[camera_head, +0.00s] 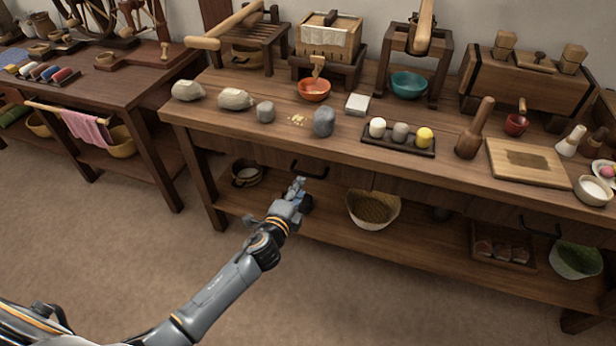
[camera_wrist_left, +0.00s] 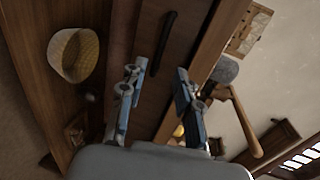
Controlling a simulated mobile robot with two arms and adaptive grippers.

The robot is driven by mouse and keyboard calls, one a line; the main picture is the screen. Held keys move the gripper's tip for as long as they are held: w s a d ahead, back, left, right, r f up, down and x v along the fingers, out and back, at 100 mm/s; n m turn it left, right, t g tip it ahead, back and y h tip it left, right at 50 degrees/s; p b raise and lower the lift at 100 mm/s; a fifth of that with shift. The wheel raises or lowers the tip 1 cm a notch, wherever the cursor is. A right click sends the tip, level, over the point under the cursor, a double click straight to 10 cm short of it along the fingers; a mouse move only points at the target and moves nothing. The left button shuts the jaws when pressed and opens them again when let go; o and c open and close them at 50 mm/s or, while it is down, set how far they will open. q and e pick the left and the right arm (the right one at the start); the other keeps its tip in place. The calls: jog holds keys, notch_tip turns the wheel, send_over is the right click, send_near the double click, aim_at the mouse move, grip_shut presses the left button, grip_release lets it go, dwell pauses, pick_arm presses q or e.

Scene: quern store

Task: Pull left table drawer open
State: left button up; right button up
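The left table drawer (camera_head: 346,176) is a dark wooden front under the tabletop and looks shut. Its black bar handle (camera_head: 309,176) shows just beyond my left gripper (camera_head: 297,188). In the left wrist view the handle (camera_wrist_left: 164,43) lies ahead of the gap between the fingers of my left gripper (camera_wrist_left: 157,88). The two fingers are apart with nothing between them. Whether a fingertip touches the handle or drawer front cannot be told. My right gripper is not in view.
The wooden table (camera_head: 300,140) carries stones, bowls and a mallet (camera_head: 474,130). Below the drawers, a lower shelf holds a woven basket (camera_head: 372,208) right of my gripper and a small pot (camera_head: 246,173) left of it. The floor (camera_head: 120,240) in front is clear.

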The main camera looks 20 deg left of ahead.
aim_at(308, 175)
pick_arm(q)
jog(key=shift+b+x, duration=0.9)
jog(key=shift+x, duration=3.4)
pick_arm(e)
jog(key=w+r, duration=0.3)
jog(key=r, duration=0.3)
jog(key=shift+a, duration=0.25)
pick_arm(q)
jog(key=shift+a, duration=0.1)
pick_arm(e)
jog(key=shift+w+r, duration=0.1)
pick_arm(q)
grip_shut()
